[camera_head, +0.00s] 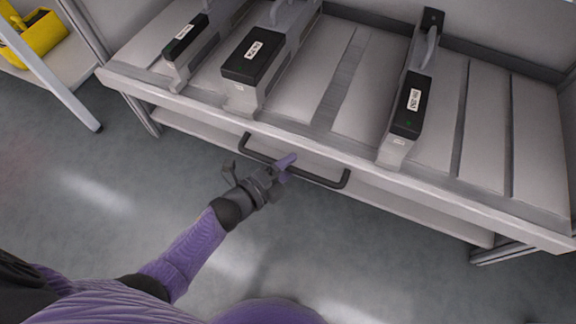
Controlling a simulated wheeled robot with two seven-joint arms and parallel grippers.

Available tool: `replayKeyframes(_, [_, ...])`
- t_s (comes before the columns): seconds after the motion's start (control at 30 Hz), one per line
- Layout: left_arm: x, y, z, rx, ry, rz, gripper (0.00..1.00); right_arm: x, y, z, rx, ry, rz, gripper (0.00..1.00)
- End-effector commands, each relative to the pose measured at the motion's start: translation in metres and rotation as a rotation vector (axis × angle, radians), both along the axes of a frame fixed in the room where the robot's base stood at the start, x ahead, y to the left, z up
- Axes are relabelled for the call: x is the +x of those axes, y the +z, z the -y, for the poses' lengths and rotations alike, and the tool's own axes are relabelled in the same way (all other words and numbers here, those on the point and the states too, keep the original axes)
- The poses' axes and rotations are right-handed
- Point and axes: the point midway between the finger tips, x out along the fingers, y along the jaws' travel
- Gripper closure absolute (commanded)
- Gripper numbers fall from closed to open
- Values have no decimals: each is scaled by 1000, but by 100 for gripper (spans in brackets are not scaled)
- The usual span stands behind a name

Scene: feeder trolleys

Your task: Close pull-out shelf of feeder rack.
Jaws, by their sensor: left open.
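The pull-out shelf (205,112) of the feeder rack spans the upper part of the view, with a pale grey slotted top. A dark bar handle (318,179) is fixed along its front edge. My left gripper (262,168) is open at the left half of the handle, with one purple finger overlapping the bar in the picture. I cannot tell whether it touches the bar. My right gripper is not in view.
Several feeders with dark labelled ends stand on the shelf, among them a wide one (252,65) and a narrow one (405,115). A yellow object (38,38) lies on a neighbouring surface at the far left. The grey floor (120,175) in front is clear.

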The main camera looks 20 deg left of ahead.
Motion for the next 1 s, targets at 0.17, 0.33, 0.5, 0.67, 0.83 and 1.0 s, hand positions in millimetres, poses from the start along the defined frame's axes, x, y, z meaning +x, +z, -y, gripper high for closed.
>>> replayKeyframes(0.17, [2, 0, 1, 1, 1, -1, 42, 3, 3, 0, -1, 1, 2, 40])
replayKeyframes(0.33, [2, 0, 1, 1, 1, -1, 48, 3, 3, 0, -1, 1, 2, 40])
replayKeyframes(0.5, [2, 0, 1, 1, 1, -1, 84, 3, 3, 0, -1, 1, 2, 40])
replayKeyframes(0.67, [2, 0, 1, 1, 1, -1, 100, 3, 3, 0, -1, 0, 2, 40])
replayKeyframes(0.83, [2, -1, 1, 1, 1, -1, 100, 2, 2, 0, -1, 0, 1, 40])
replayKeyframes(1.0, [2, -1, 1, 0, 1, -2, 100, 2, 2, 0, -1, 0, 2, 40])
